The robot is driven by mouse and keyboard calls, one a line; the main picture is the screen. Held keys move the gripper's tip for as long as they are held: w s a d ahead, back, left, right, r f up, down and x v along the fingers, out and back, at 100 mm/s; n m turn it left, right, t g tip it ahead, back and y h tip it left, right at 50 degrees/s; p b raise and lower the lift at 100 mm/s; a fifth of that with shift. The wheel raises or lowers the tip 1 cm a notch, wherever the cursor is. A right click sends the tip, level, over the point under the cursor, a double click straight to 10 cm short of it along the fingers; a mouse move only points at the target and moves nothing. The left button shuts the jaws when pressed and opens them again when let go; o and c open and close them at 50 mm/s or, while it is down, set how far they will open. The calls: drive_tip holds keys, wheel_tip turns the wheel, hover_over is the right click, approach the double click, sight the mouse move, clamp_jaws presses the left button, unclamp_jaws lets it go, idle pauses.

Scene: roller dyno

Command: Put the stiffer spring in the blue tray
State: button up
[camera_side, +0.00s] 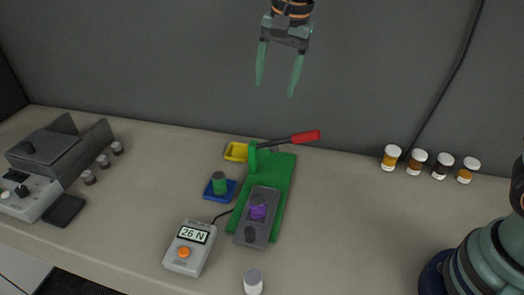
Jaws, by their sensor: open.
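My gripper (276,90) is open and empty, pointing down high above the bench in front of the grey wall. A purple spring (258,212) stands on the grey plate of the green press (281,190). A green piece (219,183), which looks like the other spring, stands upright in the blue tray (231,190), left of the press. A yellow tray (236,152) sits behind the blue one, partly hidden by the press; it looks empty. The grey force meter (188,253) in front reads 26 N.
The press lever with a red handle (306,137) sticks out to the right. Several capped bottles (415,163) stand at the back right. A grey machine (45,160) with small weights (103,161) is at left. A white-and-grey bottle (253,283) stands at the front edge.

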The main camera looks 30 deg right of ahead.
drive_tip(key=s+d+f+n+t, duration=0.1)
drive_tip(key=s+d+n+t, duration=0.2)
drive_tip(key=s+d+n, duration=0.7)
drive_tip(key=shift+s+d+t+h, duration=0.3)
drive_tip(key=shift+s+d, duration=1.95)
drive_tip(key=shift+s, duration=1.35)
